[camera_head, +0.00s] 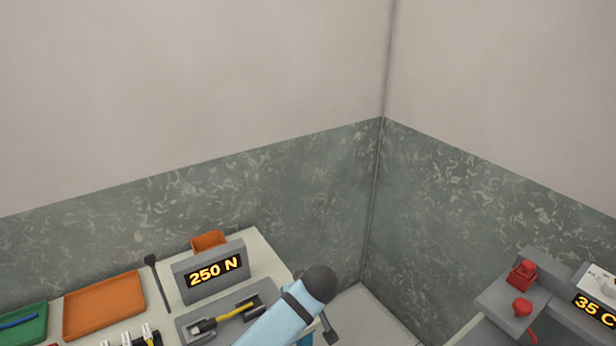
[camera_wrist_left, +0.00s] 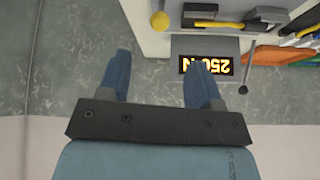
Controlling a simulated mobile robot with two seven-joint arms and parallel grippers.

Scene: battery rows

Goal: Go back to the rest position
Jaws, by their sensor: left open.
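My left gripper (camera_wrist_left: 160,60) shows in the left wrist view. Its two blue fingers are apart, with nothing between them. Beyond the fingers are the grey-green wall and the edge of the bench with the 250 N display (camera_wrist_left: 207,64), seen upside down. In the head view a light blue link of my arm with a dark rounded end rises at the bottom centre, in front of the bench. The fingers cannot be made out in the head view. My right gripper is in neither view.
The white bench (camera_head: 262,256) holds the 250 N display (camera_head: 210,273), a grey fixture (camera_head: 187,332) with a yellow-and-black piece, an orange tray (camera_head: 104,306) and a green tray (camera_head: 35,336). A grey station (camera_head: 545,266) with red parts stands right. Floor (camera_head: 365,312) shows between.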

